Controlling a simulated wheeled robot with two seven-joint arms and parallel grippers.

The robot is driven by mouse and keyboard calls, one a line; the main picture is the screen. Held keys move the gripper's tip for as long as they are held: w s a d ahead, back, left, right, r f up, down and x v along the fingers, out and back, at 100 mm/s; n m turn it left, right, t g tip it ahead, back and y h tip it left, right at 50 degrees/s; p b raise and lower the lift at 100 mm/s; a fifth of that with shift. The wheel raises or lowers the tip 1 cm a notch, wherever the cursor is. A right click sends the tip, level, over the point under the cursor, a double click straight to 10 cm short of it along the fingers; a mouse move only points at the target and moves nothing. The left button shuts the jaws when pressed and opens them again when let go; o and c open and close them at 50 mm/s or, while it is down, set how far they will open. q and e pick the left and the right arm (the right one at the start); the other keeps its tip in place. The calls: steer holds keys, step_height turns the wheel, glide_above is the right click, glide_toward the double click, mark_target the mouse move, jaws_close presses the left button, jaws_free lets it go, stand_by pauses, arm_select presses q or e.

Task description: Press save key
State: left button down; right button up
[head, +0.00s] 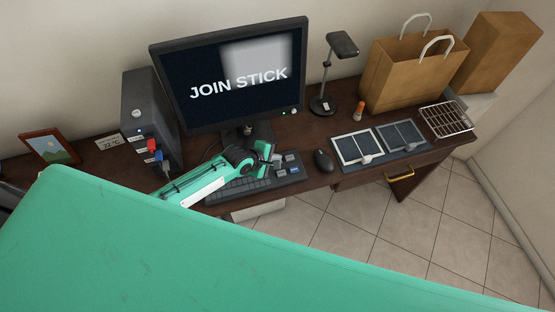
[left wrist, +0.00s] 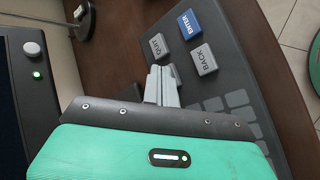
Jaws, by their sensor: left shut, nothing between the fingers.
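The keyboard (head: 262,184) lies on the desk in front of the monitor. In the left wrist view, its dark plate (left wrist: 232,70) carries raised grey keys marked QUIT (left wrist: 158,46) and BACK (left wrist: 203,60) and a blue ENTER key (left wrist: 189,24). I see no key marked SAVE; part of the keyboard is hidden behind my left gripper. My left gripper (left wrist: 160,72) is shut and empty, its fingertips over the keyboard close to QUIT and BACK. I cannot tell whether they touch anything. In the head view the left gripper (head: 271,158) is at the keyboard's far side. My right gripper is not in view.
The monitor (head: 235,75) reads "JOIN STICK". A mouse (head: 323,160) lies right of the keyboard, then two framed panels (head: 358,147), a wire rack (head: 446,120) and a paper bag (head: 410,70). A computer tower (head: 150,118) and desk lamp (head: 325,104) flank the monitor.

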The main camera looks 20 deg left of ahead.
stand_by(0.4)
arm_select(q)
steer(key=shift+p, duration=0.3)
steer(key=shift+f, duration=0.35)
stand_by(0.6)
steer(key=shift+r+p, duration=0.8)
step_height(320, 180, up, 5)
steer(key=p, duration=0.5)
steer(key=shift+r, duration=0.1)
